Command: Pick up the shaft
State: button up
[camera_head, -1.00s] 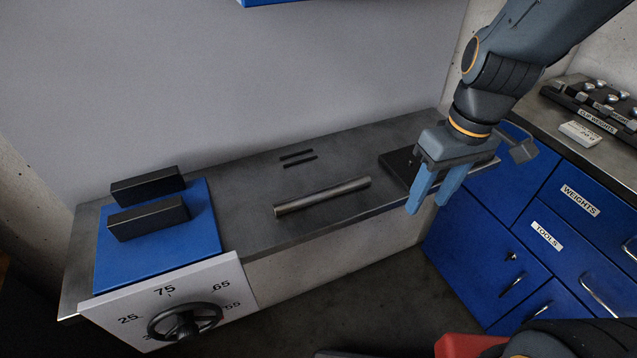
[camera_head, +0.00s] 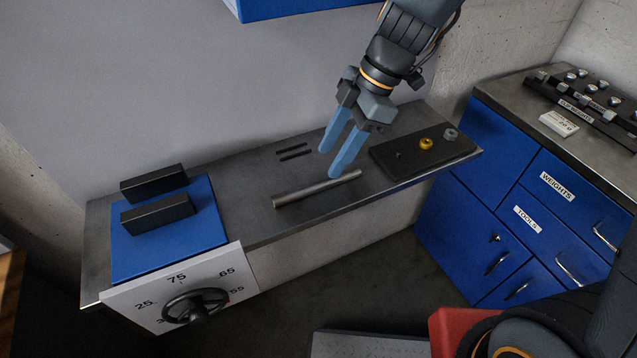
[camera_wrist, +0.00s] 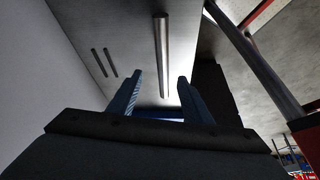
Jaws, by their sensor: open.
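The shaft (camera_head: 314,189) is a plain grey metal rod lying on the grey bench top. In the wrist view the shaft (camera_wrist: 162,55) runs lengthwise, with its near end ahead of the gap between the fingers. My gripper (camera_head: 337,162) has two blue fingers pointing down. It is open and empty, over or just behind the right end of the shaft in the head view. In the wrist view the two fingertips (camera_wrist: 160,76) stand apart with bench showing between them. I cannot tell exactly how high they are above the bench.
A blue plate with two black blocks (camera_head: 157,213) stands at the bench's left, above a dial with a handwheel (camera_head: 195,305). Two dark slots (camera_head: 294,151) lie behind the shaft. A dark tray (camera_head: 408,163) with small fittings is at right, near blue drawers (camera_head: 520,200).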

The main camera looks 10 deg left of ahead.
aim_at(320, 182)
jog(key=x, duration=0.1)
jog(key=p+x, duration=0.1)
jog(key=x, duration=0.1)
jog(key=p+x, duration=0.1)
jog(key=x, duration=0.1)
jog(key=shift+s+d+f, duration=0.1)
jog(key=shift+s+f, duration=0.15)
jog(key=shift+s, duration=0.15)
jog(key=shift+f, duration=0.45)
jog(key=shift+c, duration=0.4)
grip_shut()
dwell(0.4)
